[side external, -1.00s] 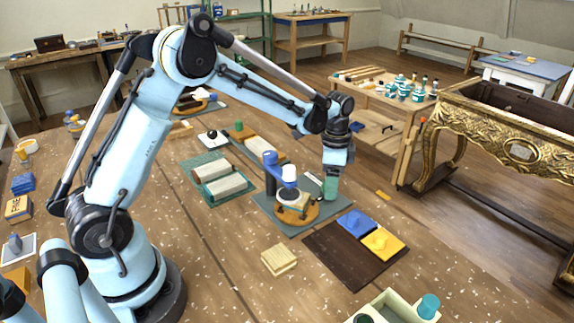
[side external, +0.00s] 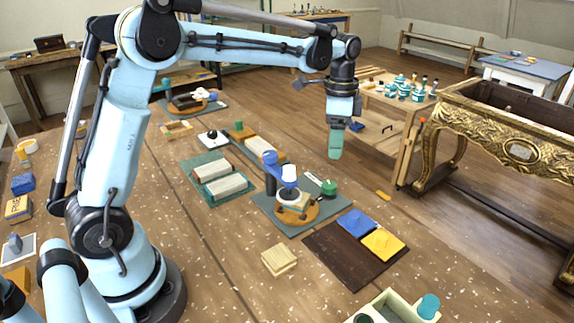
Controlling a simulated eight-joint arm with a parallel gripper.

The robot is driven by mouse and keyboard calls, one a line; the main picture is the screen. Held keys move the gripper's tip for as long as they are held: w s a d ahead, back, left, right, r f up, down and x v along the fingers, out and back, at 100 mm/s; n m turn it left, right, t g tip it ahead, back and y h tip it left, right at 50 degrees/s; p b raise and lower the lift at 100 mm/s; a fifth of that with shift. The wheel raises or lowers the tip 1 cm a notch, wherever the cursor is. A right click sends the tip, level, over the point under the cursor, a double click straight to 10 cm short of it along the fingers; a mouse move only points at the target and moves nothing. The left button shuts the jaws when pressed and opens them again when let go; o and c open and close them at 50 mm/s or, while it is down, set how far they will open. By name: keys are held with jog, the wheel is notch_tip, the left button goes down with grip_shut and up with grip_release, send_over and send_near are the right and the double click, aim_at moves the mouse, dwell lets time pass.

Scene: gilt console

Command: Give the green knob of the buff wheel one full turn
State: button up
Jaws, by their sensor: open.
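The green knob (side external: 329,187) stands upright at the right side of a grey base plate (side external: 262,208). I cannot tell which of these parts is the buff wheel. My gripper (side external: 335,157), with green fingers pointing down, is open and empty, above the knob and clear of it. The gap between the fingers is hard to see from this side.
In front of the plate lies a dark brown board (side external: 345,262) with a blue piece (side external: 357,223) and a yellow piece (side external: 383,244). A wooden block (side external: 279,260) lies left of it. Green trays with pale blocks (side external: 226,187) are to the left. A gilt console (side external: 500,140) stands right.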

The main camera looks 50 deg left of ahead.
aim_at(330, 185)
jog(key=shift+r, duration=0.25)
jog(key=f+n, duration=0.4)
jog(key=n, duration=0.4)
jog(key=f+n, duration=0.4)
jog(key=n, duration=0.4)
jog(key=f+n, duration=0.4)
jog(key=n, duration=0.4)
jog(key=shift+s, duration=0.2)
jog(key=c, duration=1.1)
jog(key=shift+o, duration=0.2)
